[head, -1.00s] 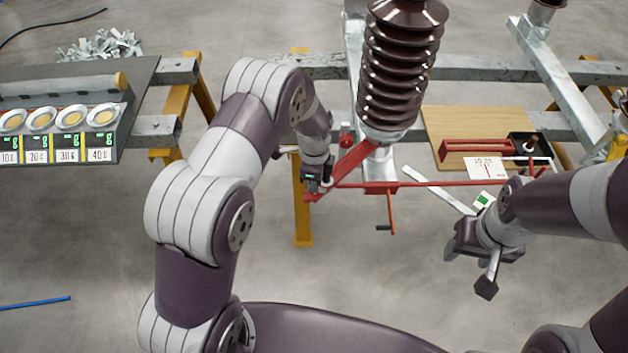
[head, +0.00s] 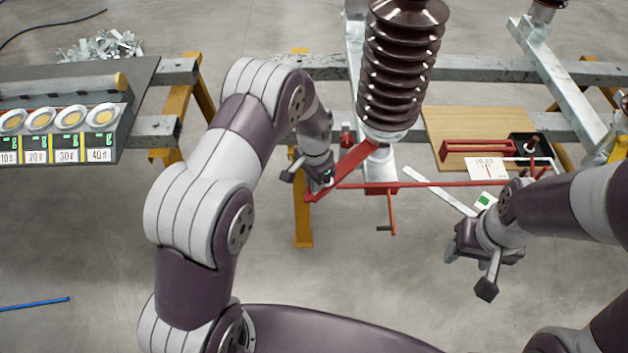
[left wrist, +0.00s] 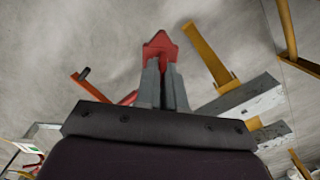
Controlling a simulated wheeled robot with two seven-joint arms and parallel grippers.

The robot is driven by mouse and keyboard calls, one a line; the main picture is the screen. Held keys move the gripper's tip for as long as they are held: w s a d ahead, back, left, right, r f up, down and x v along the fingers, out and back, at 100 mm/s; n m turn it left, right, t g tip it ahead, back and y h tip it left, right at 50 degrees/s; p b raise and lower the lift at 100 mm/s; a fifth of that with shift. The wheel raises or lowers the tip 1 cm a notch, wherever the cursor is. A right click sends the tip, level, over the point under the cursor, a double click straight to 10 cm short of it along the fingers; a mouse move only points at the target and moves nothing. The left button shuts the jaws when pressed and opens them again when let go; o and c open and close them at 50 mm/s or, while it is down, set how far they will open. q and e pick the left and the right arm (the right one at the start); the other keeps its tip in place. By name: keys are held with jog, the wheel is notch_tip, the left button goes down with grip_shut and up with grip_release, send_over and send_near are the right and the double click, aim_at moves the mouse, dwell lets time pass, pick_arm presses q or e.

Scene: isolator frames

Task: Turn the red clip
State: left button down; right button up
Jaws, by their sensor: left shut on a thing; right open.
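The red clip (left wrist: 160,47) shows in the left wrist view as a pointed red end between and beyond my two grey fingertips. My left gripper (left wrist: 166,75) is shut on it. In the head view, my left gripper (head: 322,182) is at the lower left end of a slanted red bar (head: 352,165) below the brown ribbed insulator (head: 400,65). The wrist partly hides the gripped part there. My right gripper (head: 464,255) is open and empty, low at the right, apart from the red parts.
A thin red rod (head: 430,184) runs right from the bar, with a red crank (head: 391,212) hanging below it. Galvanised rails and yellow trestles surround this spot. A wooden board (head: 435,125) with a red part lies at the right. Several labelled dishes (head: 70,118) stand at the far left.

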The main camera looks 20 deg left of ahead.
pick_arm(q)
jog(key=shift+w+r+n, duration=0.1)
jog(key=shift+n, duration=0.5)
jog(key=c, duration=1.2)
grip_release()
jog(key=shift+c, duration=0.2)
notch_tip(320, 180, up, 13)
jog(key=b, duration=0.2)
jog(key=s+a+n, duration=0.2)
jog(key=s+n, duration=0.1)
jog(key=s, duration=0.6)
jog(key=s+a+n+t, duration=0.1)
jog(key=s+a+n, duration=0.1)
jog(key=s, duration=0.8)
jog(key=shift+r+n, duration=0.3)
jog(key=shift+n, duration=0.1)
